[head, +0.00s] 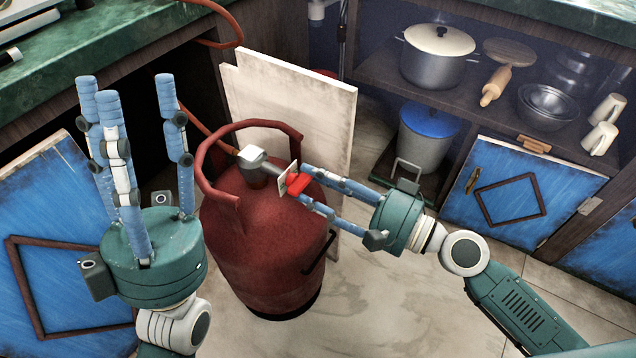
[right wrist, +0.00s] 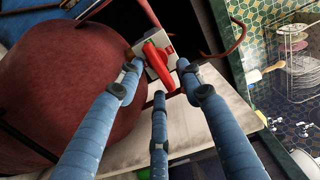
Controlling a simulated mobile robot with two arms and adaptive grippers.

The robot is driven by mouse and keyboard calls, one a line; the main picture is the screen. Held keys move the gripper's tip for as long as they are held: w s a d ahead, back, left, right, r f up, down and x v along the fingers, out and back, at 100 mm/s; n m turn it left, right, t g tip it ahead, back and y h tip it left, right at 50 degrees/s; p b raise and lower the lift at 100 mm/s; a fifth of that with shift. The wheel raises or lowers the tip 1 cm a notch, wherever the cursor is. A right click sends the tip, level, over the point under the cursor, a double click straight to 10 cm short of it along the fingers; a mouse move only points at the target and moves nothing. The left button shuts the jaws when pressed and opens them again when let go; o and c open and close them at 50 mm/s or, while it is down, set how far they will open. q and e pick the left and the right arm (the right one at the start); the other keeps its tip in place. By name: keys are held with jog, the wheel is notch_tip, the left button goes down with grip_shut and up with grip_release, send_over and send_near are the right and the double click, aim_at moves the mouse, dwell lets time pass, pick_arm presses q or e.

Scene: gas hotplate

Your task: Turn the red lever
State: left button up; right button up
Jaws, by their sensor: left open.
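The red lever (head: 298,184) sits on a pale square plate at the valve (head: 256,162) on top of the dark red gas cylinder (head: 265,235). My right gripper (head: 303,184) reaches in from the right, its blue fingertips on either side of the lever. In the right wrist view the lever (right wrist: 158,66) lies between the fingertips, with a third finger below it. The fingers are drawn partly together; I cannot tell whether they press on the lever. My left gripper (head: 122,90) is open and empty, fingers up, left of the cylinder.
A red collar handle (head: 215,180) arches around the cylinder top, and an orange hose (head: 205,128) runs from the valve. A pale board (head: 290,105) leans behind the cylinder. Shelves at right hold a pot (head: 437,58), a rolling pin (head: 495,85) and bowls. Floor at front right is clear.

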jog(key=shift+d, duration=0.1)
jog(key=v, duration=1.2)
